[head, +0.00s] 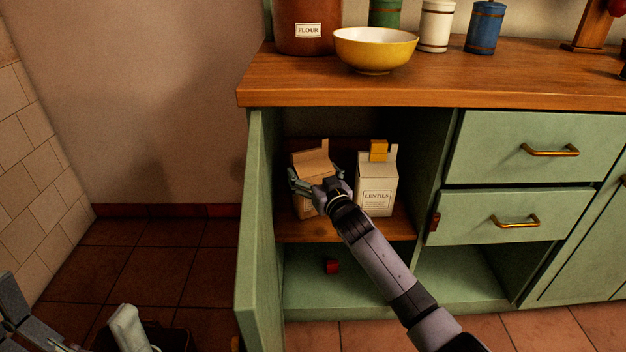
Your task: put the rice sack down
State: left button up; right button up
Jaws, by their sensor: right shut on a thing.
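A lentils carton (377,188) stands close on the right. The open green door (258,230) bounds the left. A small red block (332,266) lies on the compartment floor below. A yellow bowl (375,50) and flour canister (306,12) stand on the counter above.

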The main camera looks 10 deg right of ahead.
jog(key=shift+f, duration=0.3)
jog(key=o, duration=1.8)
jog(key=shift+f, duration=0.15)
